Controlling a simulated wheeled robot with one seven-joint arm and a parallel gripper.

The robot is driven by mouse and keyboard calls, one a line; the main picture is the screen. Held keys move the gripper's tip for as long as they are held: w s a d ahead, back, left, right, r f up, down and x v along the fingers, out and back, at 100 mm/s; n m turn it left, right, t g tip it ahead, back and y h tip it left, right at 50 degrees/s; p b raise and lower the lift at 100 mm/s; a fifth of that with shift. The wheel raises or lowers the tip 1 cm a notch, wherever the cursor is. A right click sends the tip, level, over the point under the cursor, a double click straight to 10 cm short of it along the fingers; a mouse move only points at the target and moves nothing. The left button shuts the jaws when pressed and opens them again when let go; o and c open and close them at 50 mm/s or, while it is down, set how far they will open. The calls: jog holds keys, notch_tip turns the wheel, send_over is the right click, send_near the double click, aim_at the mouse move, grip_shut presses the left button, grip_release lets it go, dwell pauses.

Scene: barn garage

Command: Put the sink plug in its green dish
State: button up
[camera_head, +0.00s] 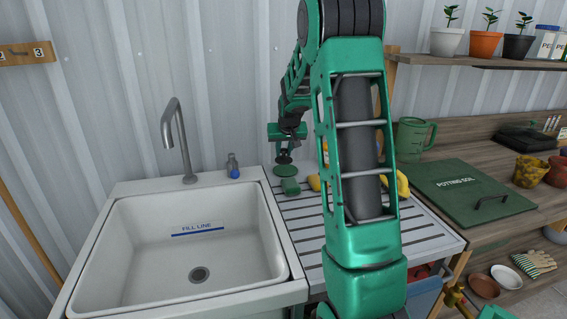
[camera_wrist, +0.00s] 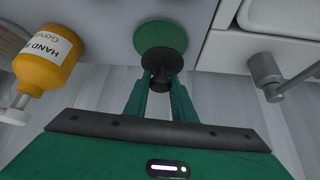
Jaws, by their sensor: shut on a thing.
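My gripper (camera_head: 285,147) hangs over the back left of the slatted drainboard, right of the sink. In the wrist view its fingers (camera_wrist: 161,84) are closed on the stem of the dark sink plug (camera_wrist: 160,60). In the head view the plug (camera_head: 284,157) shows as a small dark disc under the fingers. The round green dish (camera_head: 285,171) lies just below the plug on the drainboard; it also shows in the wrist view (camera_wrist: 160,34), partly behind the plug. I cannot tell whether the plug touches the dish.
Yellow things (camera_head: 402,184) sit behind my arm.

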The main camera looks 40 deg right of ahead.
aim_at(286, 158)
jog(key=shift+d+f, duration=0.3)
jog(key=shift+d, duration=0.1)
jog(key=shift+f, duration=1.9)
jog(key=shift+f, duration=0.1)
jog(key=o, duration=1)
jog(key=v, duration=1.2)
jog(key=s+a+f+g+y, duration=0.1)
jog(key=s+a, duration=0.5)
jog(key=s, duration=0.6)
jog(key=s+a+f+g+y, duration=0.1)
jog(key=s+a+g, duration=0.2)
jog(key=s+a, duration=0.4)
jog(key=s+a+f+g+y, duration=0.1)
jog(key=s+a, duration=0.5)
jog(key=s, duration=1.1)
jog(key=shift+s+a+f+g+y, duration=0.25)
jog(key=shift+s+a+g+y, duration=0.05)
jog(key=shift+s+a+g, duration=0.1)
